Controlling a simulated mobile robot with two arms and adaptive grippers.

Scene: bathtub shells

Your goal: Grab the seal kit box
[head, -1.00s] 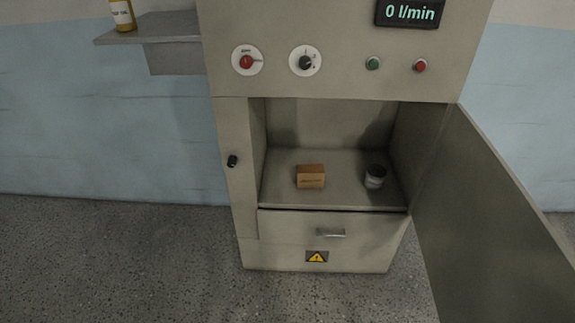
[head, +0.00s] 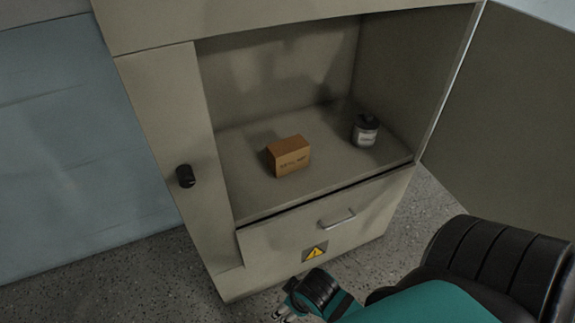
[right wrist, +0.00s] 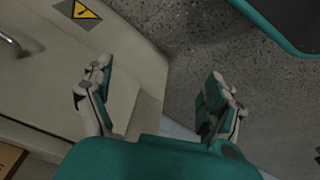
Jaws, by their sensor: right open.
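The seal kit box (head: 289,157) is a small brown carton on the floor of the open cabinet compartment, left of a small dark jar. Faint lettering shows on its front. My right gripper (head: 283,313) is at the bottom of the head view, in front of and below the cabinet, apart from the box. In the right wrist view my right gripper (right wrist: 156,100) has its two fingers wide apart with nothing between them. A brown corner, likely the box (right wrist: 10,158), shows at that view's lower left edge. My left gripper is not in view.
The jar (head: 365,130) stands right of the box. The cabinet door (head: 510,100) is swung open to the right. Below the compartment are a drawer with a handle (head: 337,218) and a yellow warning sign (head: 315,252). A black knob (head: 186,176) sits on the left panel.

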